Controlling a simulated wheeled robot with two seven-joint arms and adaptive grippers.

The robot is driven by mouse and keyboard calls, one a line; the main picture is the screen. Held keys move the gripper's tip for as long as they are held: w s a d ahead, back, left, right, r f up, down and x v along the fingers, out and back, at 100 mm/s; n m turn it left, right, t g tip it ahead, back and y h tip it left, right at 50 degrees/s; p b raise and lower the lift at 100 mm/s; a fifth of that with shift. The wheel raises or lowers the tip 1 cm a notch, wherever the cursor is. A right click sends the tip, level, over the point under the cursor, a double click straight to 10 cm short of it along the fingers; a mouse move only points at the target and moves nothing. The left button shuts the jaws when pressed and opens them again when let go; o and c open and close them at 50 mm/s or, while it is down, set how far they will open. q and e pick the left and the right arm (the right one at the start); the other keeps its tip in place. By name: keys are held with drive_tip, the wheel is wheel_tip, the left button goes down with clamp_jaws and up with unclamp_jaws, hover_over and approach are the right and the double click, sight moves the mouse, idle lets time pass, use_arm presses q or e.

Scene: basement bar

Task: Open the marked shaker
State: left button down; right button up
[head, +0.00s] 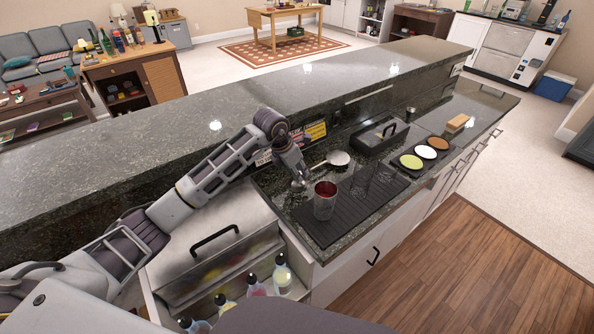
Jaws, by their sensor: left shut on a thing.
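A metal shaker cup (324,208) stands upright on the black ribbed drain mat (343,226). Its top looks open, with dark red showing inside the rim. My left gripper (300,181) points down just left of and behind the shaker's rim. It is shut on a small grey thing at its fingertips; the fingers mostly hide it, and I cannot tell whether it is the shaker's lid. My right gripper is not in view.
A round metal strainer or scoop (338,158) lies behind the shaker. Clear glasses (375,178) stand to its right, near a black lidded box (380,135) and a tray of coloured powders (424,153). A raised stone ledge (230,108) runs behind. Bottles (282,274) fill the front-left well.

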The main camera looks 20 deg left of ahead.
use_arm(q)
drive_tip(key=shift+f, duration=0.1)
drive_tip(key=c, duration=1.1)
unclamp_jaws()
drive_tip(key=shift+o, duration=0.2)
drive_tip(key=v, duration=1.2)
drive_tip(key=shift+b, duration=0.4)
drive_tip(key=shift+d, duration=0.1)
